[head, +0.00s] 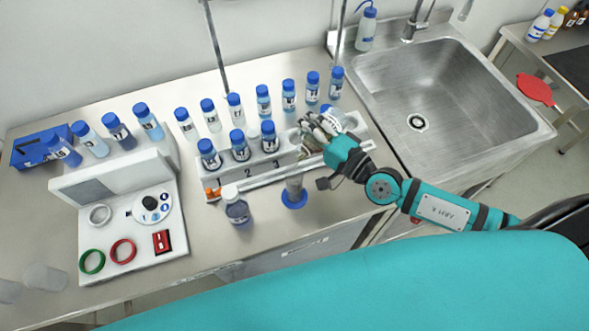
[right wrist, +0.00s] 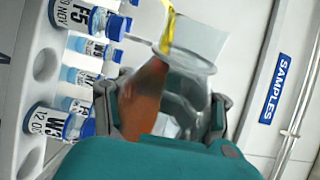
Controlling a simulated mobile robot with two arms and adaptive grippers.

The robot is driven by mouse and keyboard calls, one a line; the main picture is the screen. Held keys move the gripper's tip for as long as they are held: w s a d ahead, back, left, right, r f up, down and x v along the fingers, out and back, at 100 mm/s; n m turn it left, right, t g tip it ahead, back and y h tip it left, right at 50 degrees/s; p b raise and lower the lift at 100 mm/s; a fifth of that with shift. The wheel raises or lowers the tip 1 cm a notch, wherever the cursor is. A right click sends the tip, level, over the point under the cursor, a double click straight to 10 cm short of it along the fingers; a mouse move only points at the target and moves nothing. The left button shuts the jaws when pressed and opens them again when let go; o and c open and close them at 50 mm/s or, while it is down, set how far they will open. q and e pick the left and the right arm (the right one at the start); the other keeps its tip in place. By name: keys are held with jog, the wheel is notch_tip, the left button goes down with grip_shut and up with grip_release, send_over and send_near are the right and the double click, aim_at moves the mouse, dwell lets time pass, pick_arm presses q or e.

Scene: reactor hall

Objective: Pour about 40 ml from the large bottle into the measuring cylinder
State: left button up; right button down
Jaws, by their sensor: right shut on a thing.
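The measuring cylinder (head: 295,187) stands upright on its blue foot on the counter, in front of the white rack. My right gripper (head: 318,138) is above the rack's right end, behind and to the right of the cylinder. In the right wrist view, clear glass with a round rim (right wrist: 190,60) shows beyond the fingers. Its liquid level cannot be made out. My left gripper is not in view.
The white rack (head: 228,184) holds blue-capped sample bottles, with more standing behind it. A white station (head: 130,225) with coloured rings is at left. The sink (head: 445,100) is at right.

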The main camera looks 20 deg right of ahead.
jog(key=shift+r+n+p, duration=0.2)
jog(key=shift+n+p, duration=0.1)
jog(key=shift+n, duration=0.1)
dwell(1.1)
notch_tip(320, 180, down, 2)
jog(key=m+b, duration=0.4)
jog(key=m, duration=0.2)
jog(key=shift+f, duration=0.15)
dwell(1.5)
